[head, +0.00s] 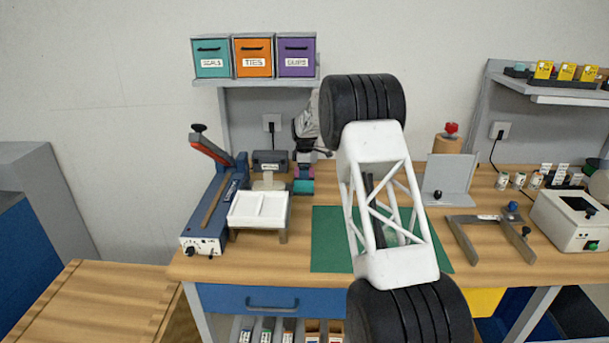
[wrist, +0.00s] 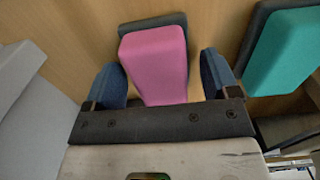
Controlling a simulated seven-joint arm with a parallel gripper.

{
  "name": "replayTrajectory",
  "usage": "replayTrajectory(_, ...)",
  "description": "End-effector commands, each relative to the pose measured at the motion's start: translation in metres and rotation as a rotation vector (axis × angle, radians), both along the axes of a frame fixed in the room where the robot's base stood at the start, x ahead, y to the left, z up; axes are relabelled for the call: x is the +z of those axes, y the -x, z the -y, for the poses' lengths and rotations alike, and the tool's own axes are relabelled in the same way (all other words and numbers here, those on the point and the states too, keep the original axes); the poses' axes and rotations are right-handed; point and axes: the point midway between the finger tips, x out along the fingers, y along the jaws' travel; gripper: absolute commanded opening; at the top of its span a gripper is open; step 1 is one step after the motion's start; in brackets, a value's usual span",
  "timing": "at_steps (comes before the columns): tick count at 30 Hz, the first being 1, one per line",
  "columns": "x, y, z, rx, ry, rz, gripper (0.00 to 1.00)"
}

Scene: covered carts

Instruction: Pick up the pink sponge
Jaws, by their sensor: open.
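The pink sponge (wrist: 155,60) has a dark grey layer along its far edge and fills the middle of the wrist view. My gripper (wrist: 162,68) is open, with one blue finger on each side of the sponge's near part. I cannot tell whether the fingers touch it or how far above the wood they are.
A teal sponge (wrist: 286,52) with a dark layer lies right of the pink one. In the head view, a white tray (head: 259,222) and a blue sealer-like device (head: 213,208) stand to the left. A green mat (head: 331,240) lies to the right. A shelf with bins (head: 253,56) is above.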

Motion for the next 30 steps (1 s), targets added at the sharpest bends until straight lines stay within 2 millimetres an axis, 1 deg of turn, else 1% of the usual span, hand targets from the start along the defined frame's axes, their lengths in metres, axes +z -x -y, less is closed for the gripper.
replayTrajectory(14,0.0007,0.0,0.0,0.0,0.0,0.001,0.81)
replayTrajectory(17,0.0007,0.0,0.0,0.0,0.0,0.001,0.67)
replayTrajectory(24,0.0007,0.0,0.0,0.0,0.0,0.001,0.3)
replayTrajectory(25,0.0007,0.0,0.0,0.0,0.0,0.001,0.27)
replayTrajectory(30,0.0008,0.0,0.0,0.0,0.0,0.001,0.27)
